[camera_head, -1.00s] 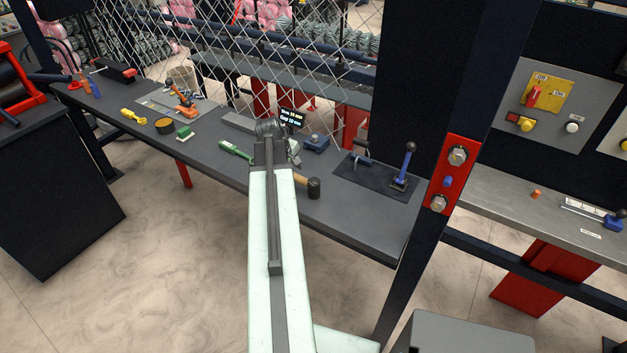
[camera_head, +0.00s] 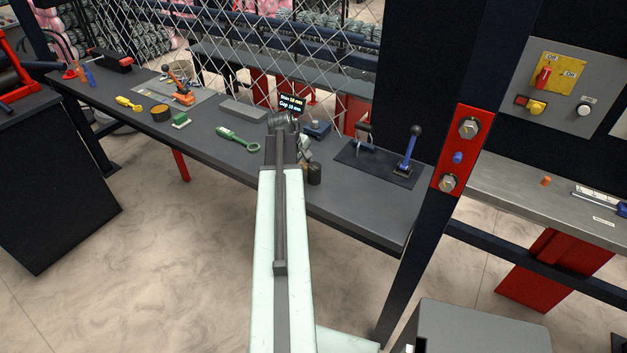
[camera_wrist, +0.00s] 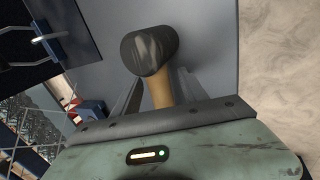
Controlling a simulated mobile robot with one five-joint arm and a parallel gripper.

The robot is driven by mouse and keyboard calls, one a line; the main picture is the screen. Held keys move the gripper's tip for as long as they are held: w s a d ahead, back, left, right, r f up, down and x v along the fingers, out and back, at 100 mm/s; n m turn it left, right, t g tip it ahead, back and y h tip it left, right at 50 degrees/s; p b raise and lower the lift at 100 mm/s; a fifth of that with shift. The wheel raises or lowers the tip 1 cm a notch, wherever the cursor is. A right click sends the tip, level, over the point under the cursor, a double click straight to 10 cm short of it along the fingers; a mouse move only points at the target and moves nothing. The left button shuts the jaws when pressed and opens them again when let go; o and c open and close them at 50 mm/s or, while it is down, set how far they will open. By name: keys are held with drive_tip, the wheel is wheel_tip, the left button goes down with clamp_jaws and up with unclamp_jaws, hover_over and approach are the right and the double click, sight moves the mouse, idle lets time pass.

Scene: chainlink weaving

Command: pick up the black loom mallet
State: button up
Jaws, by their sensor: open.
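The black loom mallet has a black cylindrical head and a light wooden handle. In the wrist view its head (camera_wrist: 150,52) lies on the grey bench, with the handle running down between my gripper's fingers. In the head view the mallet head (camera_head: 314,174) shows just right of my arm, near the bench's front edge; most of the handle is hidden behind my arm. My gripper (camera_wrist: 157,88) is open, with one finger on each side of the handle. I cannot tell whether the fingers touch it.
A blue block (camera_head: 317,129) stands behind my gripper. A dark mat (camera_head: 350,155) with a blue lever tool (camera_head: 407,160) is to the right. Wire mesh hangs behind the bench.

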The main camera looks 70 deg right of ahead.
drive_tip(key=shift+r, duration=0.1)
clamp_jaws()
idle(1.2)
